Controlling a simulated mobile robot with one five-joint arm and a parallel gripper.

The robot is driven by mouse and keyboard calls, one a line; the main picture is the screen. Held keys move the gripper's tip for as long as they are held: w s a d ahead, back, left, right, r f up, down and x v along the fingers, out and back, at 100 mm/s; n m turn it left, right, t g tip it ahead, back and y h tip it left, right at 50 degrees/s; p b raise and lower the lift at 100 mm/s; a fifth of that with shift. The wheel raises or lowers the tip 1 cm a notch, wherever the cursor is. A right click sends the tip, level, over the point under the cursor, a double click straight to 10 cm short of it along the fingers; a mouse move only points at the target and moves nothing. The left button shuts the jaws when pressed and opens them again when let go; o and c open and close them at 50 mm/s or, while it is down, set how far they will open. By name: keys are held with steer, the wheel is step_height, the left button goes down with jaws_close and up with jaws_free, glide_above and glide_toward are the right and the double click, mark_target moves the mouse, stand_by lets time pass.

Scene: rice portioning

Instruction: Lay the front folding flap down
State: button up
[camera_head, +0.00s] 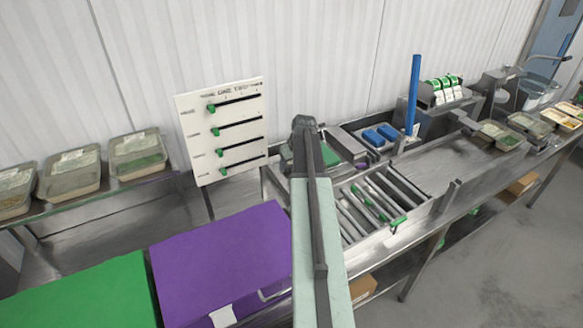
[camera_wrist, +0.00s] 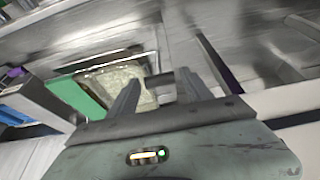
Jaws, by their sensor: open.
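A small grey upright plate (camera_head: 450,195) stands at the front edge of the steel bench, right of the rollers, in the head view. It may be the front folding flap, but I cannot tell for sure. My gripper (camera_wrist: 158,84) is open in the wrist view, with its two grey fingers apart. A tray of pale grains (camera_wrist: 122,77) lies beyond and partly behind the left finger. I see nothing held between the fingers. In the head view my arm hides the gripper and part of the bench.
Rollers (camera_head: 385,200) with green-ended bars are set into the bench (camera_head: 455,160). A tall blue post (camera_head: 413,95) stands behind. A slider board (camera_head: 222,130) leans near the wall. A purple box (camera_head: 220,260) and a green box (camera_head: 80,295) fill the near left. Several lidded trays sit at left.

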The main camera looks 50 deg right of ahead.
steer(key=shift+c, duration=0.2)
steer(key=shift+c, duration=1)
steer(key=shift+s+a+f+b, duration=0.25)
steer(key=shift+s+f+b, duration=0.1)
steer(key=shift+s, duration=0.45)
steer(key=shift+s+a+f+b, duration=0.3)
steer(key=shift+s+f+b, duration=0.1)
steer(key=shift+s, duration=0.4)
steer(key=shift+s+a+f+b, duration=0.25)
steer(key=shift+s+f+b, duration=0.1)
steer(key=shift+s, duration=0.45)
steer(key=shift+o, duration=1.2)
steer(key=shift+r, duration=0.1)
steer(key=p+v, duration=0.6)
steer(key=v, duration=0.1)
steer(key=shift+p, duration=0.3)
